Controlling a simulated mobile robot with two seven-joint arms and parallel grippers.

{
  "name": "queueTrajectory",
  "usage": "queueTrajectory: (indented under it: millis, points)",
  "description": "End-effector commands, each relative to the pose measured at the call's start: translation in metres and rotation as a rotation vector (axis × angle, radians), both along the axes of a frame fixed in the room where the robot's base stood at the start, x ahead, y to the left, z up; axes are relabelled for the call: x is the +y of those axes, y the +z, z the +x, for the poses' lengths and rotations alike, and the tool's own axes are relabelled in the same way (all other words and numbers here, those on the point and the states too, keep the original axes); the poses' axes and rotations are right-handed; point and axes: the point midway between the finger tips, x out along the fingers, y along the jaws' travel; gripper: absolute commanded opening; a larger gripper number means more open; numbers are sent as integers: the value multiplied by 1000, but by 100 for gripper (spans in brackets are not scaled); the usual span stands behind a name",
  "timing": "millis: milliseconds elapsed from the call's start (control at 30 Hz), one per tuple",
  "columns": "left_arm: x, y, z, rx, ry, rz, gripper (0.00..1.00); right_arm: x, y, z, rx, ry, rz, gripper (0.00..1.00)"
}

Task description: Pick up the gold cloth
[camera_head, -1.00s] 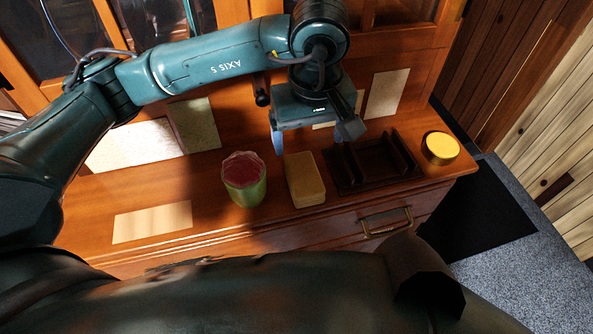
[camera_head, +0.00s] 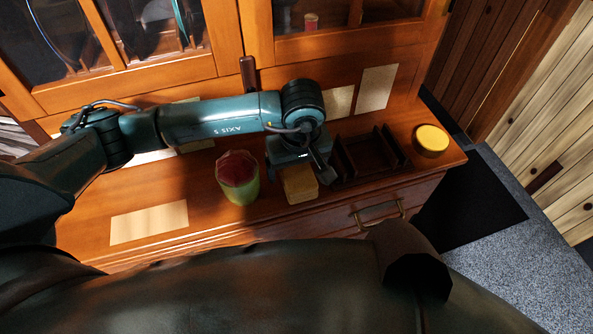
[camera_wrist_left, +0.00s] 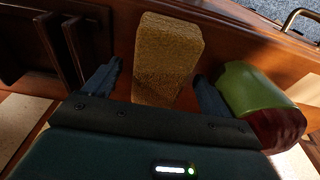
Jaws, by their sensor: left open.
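The gold cloth (camera_head: 300,190) is a thick, block-shaped piece lying on the wooden cabinet top near its front edge. It also shows in the left wrist view (camera_wrist_left: 167,48), where its near end reaches between the fingers. My left gripper (camera_head: 297,178) is directly above it, pointing down. In the left wrist view the gripper (camera_wrist_left: 157,72) is open, one blue finger on each side of the cloth, with visible gaps. Whether the fingertips are level with the cloth is hard to tell. My right gripper is not in view.
A green cup with a red top (camera_head: 238,178) stands close on the left of the cloth. A dark divided tray (camera_head: 340,172) is close on the right. A round yellow-topped tin (camera_head: 431,140) sits farther right. Flat pale sheets (camera_head: 148,222) lie on the left.

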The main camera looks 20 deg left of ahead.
Motion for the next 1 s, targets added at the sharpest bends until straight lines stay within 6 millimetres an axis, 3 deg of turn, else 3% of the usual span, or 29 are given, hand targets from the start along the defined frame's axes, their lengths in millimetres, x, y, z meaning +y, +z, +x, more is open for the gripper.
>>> queueTrajectory:
  millis: [300, 900, 1000]
  points:
    - [0, -7, 1, -1, -1, 0, 84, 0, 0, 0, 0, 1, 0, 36]
    - [1, -6, 1, -1, 0, 0, 36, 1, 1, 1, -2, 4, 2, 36]
    - [1, -6, 1, -1, 0, 0, 35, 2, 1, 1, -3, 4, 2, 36]
